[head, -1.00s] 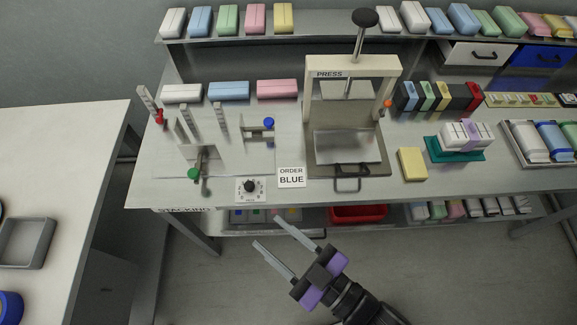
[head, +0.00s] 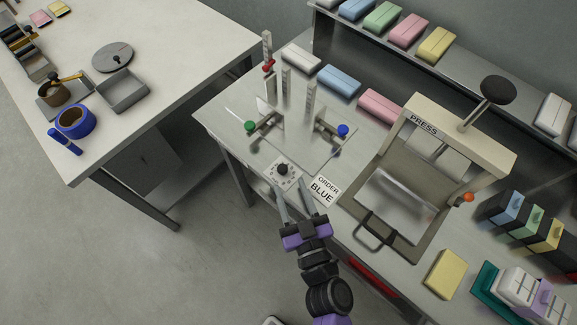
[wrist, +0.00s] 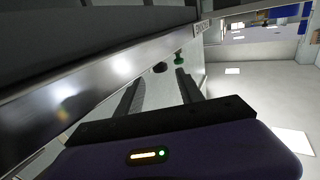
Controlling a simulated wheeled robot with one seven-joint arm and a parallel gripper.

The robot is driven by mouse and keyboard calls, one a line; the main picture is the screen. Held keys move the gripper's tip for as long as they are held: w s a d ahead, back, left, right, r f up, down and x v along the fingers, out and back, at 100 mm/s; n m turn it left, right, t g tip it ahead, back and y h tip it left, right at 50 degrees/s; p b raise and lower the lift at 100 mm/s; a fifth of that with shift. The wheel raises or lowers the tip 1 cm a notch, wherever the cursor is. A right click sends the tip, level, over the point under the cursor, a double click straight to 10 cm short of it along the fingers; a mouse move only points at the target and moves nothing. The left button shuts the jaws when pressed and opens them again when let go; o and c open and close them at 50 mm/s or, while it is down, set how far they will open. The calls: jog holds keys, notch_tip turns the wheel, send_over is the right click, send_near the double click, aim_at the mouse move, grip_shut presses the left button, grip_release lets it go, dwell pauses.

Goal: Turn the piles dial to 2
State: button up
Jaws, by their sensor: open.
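The piles dial is a small black knob (head: 283,169) on a white plate (head: 275,179) at the front edge of the bench, left of the ORDER BLUE card (head: 323,189). Its setting is too small to read. My gripper (head: 296,187) is open and empty, its two fingers pointing toward the dial and the card. The left fingertip shows just below the dial plate, apart from the knob. In the wrist view the open fingers (wrist: 156,84) point along the bench edge, and a dark round knob (wrist: 160,67) shows between and beyond them.
The stacking fixture, with upright posts (head: 286,100), a green knob (head: 250,126) and a blue knob (head: 343,130), stands behind the dial. The press (head: 452,135) with its front handle (head: 378,236) is to the right. Open floor lies between the bench and the left table (head: 190,60).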

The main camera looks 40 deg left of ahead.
aim_at(284, 172)
jog(key=x, duration=0.7)
jog(key=shift+c, duration=0.4)
grip_shut()
